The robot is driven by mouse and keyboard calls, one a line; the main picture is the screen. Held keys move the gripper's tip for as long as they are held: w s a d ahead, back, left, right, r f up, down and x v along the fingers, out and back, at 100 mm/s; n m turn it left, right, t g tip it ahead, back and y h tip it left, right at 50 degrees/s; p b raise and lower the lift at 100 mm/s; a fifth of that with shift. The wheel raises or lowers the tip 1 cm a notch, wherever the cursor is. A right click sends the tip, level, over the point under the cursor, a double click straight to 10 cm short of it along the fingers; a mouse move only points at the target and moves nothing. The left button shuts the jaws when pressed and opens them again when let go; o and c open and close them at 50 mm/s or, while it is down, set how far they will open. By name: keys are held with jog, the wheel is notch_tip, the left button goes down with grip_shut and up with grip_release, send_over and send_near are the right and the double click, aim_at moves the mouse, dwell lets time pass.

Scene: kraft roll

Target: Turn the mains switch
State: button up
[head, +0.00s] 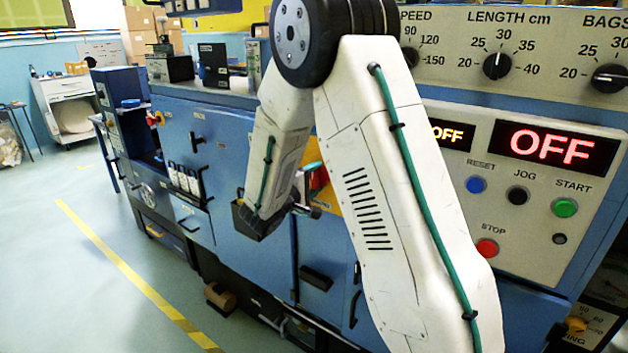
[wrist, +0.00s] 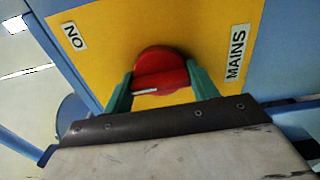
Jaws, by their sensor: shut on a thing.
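The mains switch is a round red knob with a raised grip bar and a white line on it (wrist: 160,68), mounted on a yellow plate (wrist: 110,30) with the labels "NO" and "MAINS" in the wrist view. My gripper (wrist: 161,80) has its two green fingers on either side of the red knob, shut on it. In the head view, a bit of the red knob (head: 318,180) shows behind my gripper (head: 306,178); my arm hides most of the yellow plate.
The blue machine (head: 190,115) carries a control panel (head: 530,180) at right, with lit "OFF" displays, a green start button (head: 564,207) and a red stop button (head: 486,248). Handles stick out from the machine's front. The floor (head: 60,260) at left is clear.

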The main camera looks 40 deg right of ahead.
jog(key=m, duration=0.4)
jog(key=shift+f+m, duration=0.1)
jog(key=shift+m, duration=0.2)
jog(key=m, duration=0.4)
jog(key=shift+m, duration=0.3)
jog(key=shift+o, duration=0.2)
jog(key=o, duration=1)
jog(key=shift+c, duration=0.2)
jog(key=v, duration=0.8)
